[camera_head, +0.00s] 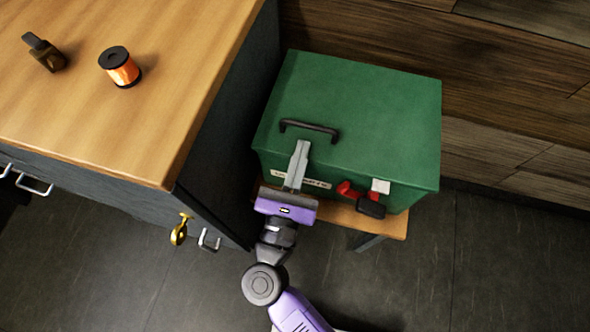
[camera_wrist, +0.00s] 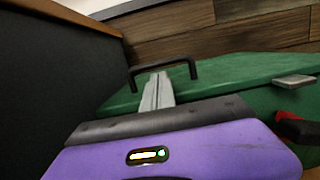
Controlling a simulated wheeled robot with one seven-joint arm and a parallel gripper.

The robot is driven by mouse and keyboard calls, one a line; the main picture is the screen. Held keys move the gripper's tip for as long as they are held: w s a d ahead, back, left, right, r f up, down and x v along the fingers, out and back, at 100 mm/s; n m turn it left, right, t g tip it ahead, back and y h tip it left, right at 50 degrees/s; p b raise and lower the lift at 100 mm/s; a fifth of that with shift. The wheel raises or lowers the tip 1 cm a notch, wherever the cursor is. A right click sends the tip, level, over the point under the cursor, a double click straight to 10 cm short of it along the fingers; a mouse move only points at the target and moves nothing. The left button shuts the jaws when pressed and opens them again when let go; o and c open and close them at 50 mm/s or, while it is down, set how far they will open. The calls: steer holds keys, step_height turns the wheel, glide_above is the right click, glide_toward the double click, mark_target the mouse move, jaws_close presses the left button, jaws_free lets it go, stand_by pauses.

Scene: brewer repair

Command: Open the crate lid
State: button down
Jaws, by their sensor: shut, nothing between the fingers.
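The green crate (camera_head: 370,105) stands on a small wooden bench against the wall, its lid (camera_head: 350,90) down. A black bar handle (camera_head: 310,130) sits on the lid near its front edge. It also shows in the wrist view (camera_wrist: 163,68). My gripper (camera_head: 300,148) is shut and empty, its fingers at the crate's front edge, just below the handle. In the wrist view the fingertips (camera_wrist: 158,78) appear close under the handle bar; I cannot tell whether they touch it. The fingers hide part of the label (camera_head: 318,184) on the crate's front.
Red and black items (camera_head: 370,207) sit at the crate's front right on the bench (camera_head: 390,224). Floor at the lower right is clear.

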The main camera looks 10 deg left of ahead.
steer(key=shift+w+r, duration=0.2)
steer(key=shift+w, duration=0.75)
